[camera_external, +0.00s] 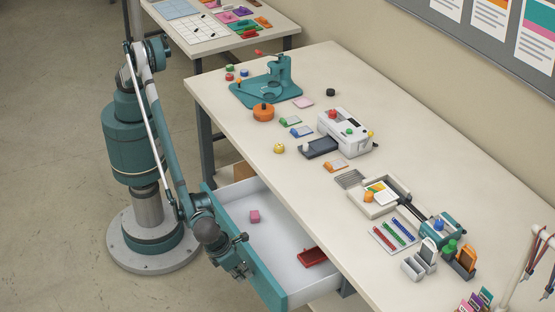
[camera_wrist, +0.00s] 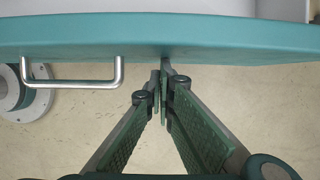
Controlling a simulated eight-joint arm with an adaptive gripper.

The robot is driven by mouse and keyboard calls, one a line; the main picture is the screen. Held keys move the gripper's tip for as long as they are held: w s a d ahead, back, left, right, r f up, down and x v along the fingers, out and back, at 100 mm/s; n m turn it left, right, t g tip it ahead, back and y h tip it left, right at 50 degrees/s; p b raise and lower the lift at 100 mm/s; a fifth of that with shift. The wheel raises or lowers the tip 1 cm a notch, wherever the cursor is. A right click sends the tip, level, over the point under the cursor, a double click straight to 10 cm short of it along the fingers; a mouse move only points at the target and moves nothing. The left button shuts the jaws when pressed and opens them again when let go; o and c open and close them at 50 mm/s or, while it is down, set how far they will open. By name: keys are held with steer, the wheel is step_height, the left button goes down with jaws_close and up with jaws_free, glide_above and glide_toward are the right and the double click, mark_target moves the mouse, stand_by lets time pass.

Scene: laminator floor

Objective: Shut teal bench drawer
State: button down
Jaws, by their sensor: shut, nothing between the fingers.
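The teal bench drawer (camera_external: 263,262) stands pulled out from under the bench, with a white inside that shows. In the wrist view its teal front panel (camera_wrist: 220,38) spans the top of the picture, with a metal bar handle (camera_wrist: 72,83) at the left. My gripper (camera_external: 240,272) is at the outer side of the drawer front. In the wrist view my gripper (camera_wrist: 164,75) is shut and empty, its fingertips at the lower edge of the panel, right of the handle. I cannot tell whether they touch it.
The bench top (camera_external: 400,130) above carries a teal press (camera_external: 270,85), a white machine (camera_external: 345,132) and several small items. Open floor (camera_external: 60,200) lies to the left.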

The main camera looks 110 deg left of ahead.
glide_above(289, 267)
steer(key=w+a, duration=0.3)
steer(key=shift+w+a, duration=0.1)
steer(key=shift+w, duration=0.05)
steer(key=shift+w+a+r, duration=0.1)
stand_by(0.3)
steer(key=shift+s+d+b, duration=0.3)
steer(key=shift+s+d, duration=0.1)
steer(key=shift+d, duration=0.05)
steer(key=s+d, duration=0.2)
steer(key=shift+s+d, duration=0.3)
steer(key=shift+d, duration=0.05)
steer(key=p+v, duration=0.1)
steer(key=v, duration=0.9)
steer(key=shift+p, duration=0.4)
